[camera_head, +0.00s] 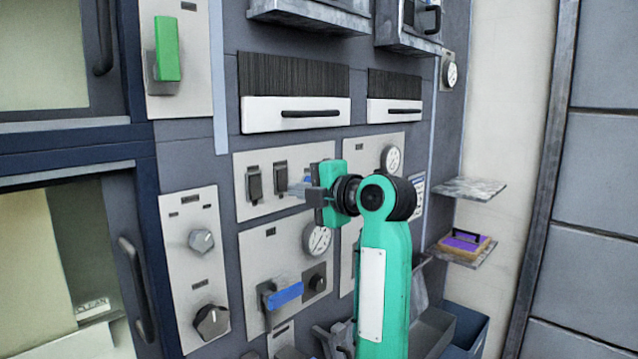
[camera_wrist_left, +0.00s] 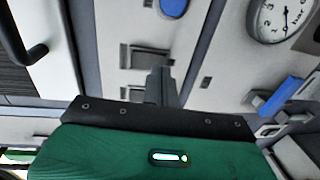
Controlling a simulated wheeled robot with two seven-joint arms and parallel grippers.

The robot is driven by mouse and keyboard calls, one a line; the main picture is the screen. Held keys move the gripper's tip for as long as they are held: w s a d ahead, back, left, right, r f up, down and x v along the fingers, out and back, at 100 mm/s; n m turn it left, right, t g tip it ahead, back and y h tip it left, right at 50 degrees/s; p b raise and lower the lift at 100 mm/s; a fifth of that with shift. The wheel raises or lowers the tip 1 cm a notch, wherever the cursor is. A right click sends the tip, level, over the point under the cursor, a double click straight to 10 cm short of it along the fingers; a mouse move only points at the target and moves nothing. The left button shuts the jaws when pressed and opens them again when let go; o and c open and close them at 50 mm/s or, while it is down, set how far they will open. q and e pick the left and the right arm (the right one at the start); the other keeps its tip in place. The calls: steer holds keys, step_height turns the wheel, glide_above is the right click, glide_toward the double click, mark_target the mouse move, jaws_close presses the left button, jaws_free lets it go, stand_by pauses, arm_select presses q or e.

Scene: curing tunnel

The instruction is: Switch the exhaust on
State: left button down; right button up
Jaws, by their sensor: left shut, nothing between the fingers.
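A pale panel (camera_head: 240,208) carries two black switches side by side, a left one (camera_head: 254,185) and a right one (camera_head: 281,179). Their labels are too small to read, so I cannot tell which control is the exhaust. My left gripper (camera_head: 299,189) is shut and empty, just right of the right switch; contact cannot be told. In the left wrist view the shut fingers (camera_wrist_left: 160,85) point towards the switches, one (camera_wrist_left: 150,58) beyond the other (camera_wrist_left: 132,93). A blue round part (camera_wrist_left: 173,7) shows at the top there. My right gripper is not seen.
Below are a blue lever (camera_head: 286,295), a gauge (camera_head: 317,239) and a small black knob (camera_head: 317,282). Two knobs (camera_head: 202,241) (camera_head: 211,322) and a green lever (camera_head: 167,49) are at left. Shelves (camera_head: 470,189) stick out at right.

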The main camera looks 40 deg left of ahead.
arm_select(q)
steer(key=shift+a+f, duration=0.1)
steer(key=shift+a, duration=0.7)
